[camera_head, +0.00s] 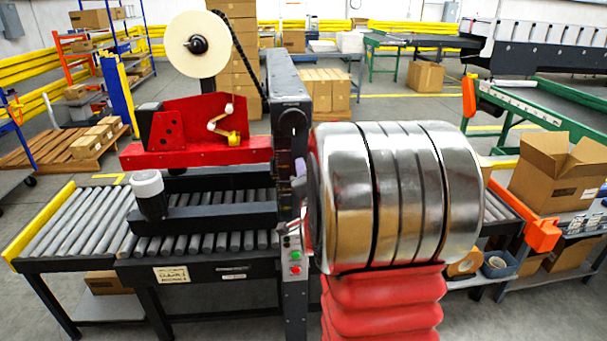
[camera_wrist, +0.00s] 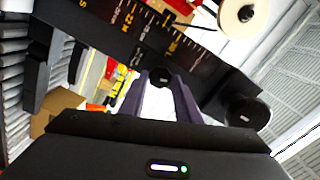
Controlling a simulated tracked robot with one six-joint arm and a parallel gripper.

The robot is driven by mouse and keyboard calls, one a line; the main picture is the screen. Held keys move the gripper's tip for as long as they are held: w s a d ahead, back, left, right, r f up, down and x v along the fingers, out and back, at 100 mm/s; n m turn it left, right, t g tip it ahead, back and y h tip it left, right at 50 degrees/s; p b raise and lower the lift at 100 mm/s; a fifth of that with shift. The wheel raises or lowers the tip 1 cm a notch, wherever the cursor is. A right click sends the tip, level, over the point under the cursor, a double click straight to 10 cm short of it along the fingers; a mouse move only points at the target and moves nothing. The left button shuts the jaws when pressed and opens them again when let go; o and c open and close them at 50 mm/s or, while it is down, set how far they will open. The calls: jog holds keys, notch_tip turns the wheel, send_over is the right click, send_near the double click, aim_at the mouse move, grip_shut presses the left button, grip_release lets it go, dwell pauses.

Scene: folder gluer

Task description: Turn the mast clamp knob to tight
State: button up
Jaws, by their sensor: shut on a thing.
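The mast (camera_head: 289,85) of the carton sealer is a dark upright post at the centre of the head view. In the wrist view the mast (camera_wrist: 125,28) runs diagonally and carries a ruler scale with yellow marks. A small round black knob (camera_wrist: 160,76) sits on its face, between the purple-grey fingertips of my gripper (camera_wrist: 161,84), which is shut on it. In the head view my gripper (camera_head: 299,186) is beside the mast, mostly hidden by my own arm. The knob's turned position cannot be read.
A larger black round knob (camera_wrist: 247,110) is close to the right of my gripper. The red tape head (camera_head: 205,125) with its tape reel (camera_head: 197,44) is left of the mast. The roller conveyor (camera_head: 200,240) lies below. A red and green button box (camera_head: 294,262) is on the mast's lower part.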

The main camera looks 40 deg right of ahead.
jog(key=m, duration=0.4)
jog(key=shift+s+f+m, duration=0.1)
jog(key=shift+f+m, duration=0.15)
jog(key=shift+m, duration=0.05)
dwell(0.4)
jog(key=o, duration=1)
jog(key=shift+r, duration=0.1)
